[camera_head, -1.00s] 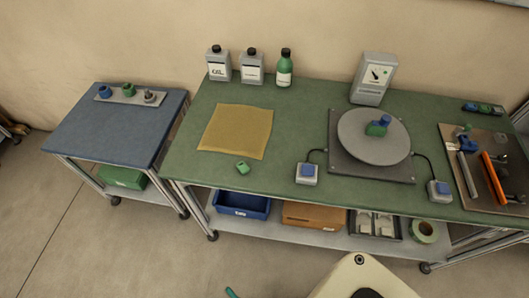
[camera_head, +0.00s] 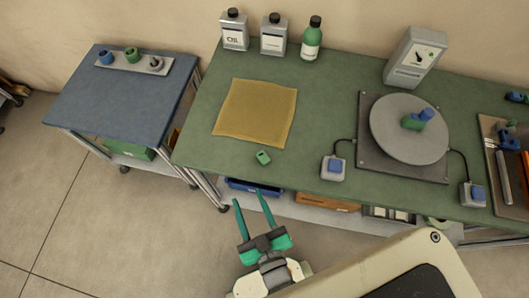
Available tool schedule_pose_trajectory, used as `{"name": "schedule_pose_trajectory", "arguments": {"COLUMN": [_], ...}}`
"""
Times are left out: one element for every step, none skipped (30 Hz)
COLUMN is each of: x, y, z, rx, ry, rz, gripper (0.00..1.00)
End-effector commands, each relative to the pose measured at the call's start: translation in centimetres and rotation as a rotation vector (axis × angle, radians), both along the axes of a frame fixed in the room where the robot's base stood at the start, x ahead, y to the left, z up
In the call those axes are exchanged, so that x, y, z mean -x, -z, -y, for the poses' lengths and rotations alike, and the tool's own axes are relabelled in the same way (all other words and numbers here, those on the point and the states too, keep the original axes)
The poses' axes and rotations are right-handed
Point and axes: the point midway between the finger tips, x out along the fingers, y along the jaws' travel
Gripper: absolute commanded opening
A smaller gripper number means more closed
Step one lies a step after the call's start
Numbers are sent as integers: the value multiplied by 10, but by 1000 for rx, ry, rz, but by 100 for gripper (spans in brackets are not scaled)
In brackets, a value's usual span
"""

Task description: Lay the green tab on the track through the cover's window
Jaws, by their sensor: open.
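A small green piece (camera_head: 264,158) lies on the green bench (camera_head: 310,180) near its front edge, just below the tan mat; I cannot tell whether it is the tab. A round grey disc (camera_head: 395,140) sits on a dark square plate (camera_head: 372,163) at the right. A green piece (camera_head: 409,123) and a blue piece (camera_head: 426,115) stand together on the disc. I cannot make out a track or a cover with a window. My gripper (camera_head: 248,196) is open and empty, its teal fingers in front of the bench, below and apart from the small green piece.
Grey boxes with blue buttons (camera_head: 334,168) flank the disc. Bottles (camera_head: 311,40) and a meter (camera_head: 415,57) stand at the back. A blue cart (camera_head: 110,105) at the left bears a pale strip (camera_head: 147,64) with blue, green and grey pieces. The tan mat (camera_head: 236,108) is bare.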

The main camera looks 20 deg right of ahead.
Motion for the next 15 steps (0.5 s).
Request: {"name": "schedule_pose_trajectory", "arguments": {"x": [-20,-31,-44,-54,-64,-77,-86,-95,-108,-117,-125,-137,-145,-153,-162], "y": [-6,-9,-13,-17,-22,-28,-34,-39,-48,-55,-62,-72,-80,-88,-99], "z": [10,17,27,35,43,53,60,68,77,84,91,100,106,113,122], "rx": [25,41,58,71,82,96,106,115,125,132,136,143,143,146,145], "ry": [9,18,33,47,60,81,97,113,135,153,171,196,214,236,265], "rz": [26,35,47,56,67,82,94,105,122,134,147,165,179,192,211], "gripper": [45,45,45,45,45,45,45,45,45,45,45,45,45,45,45]}}
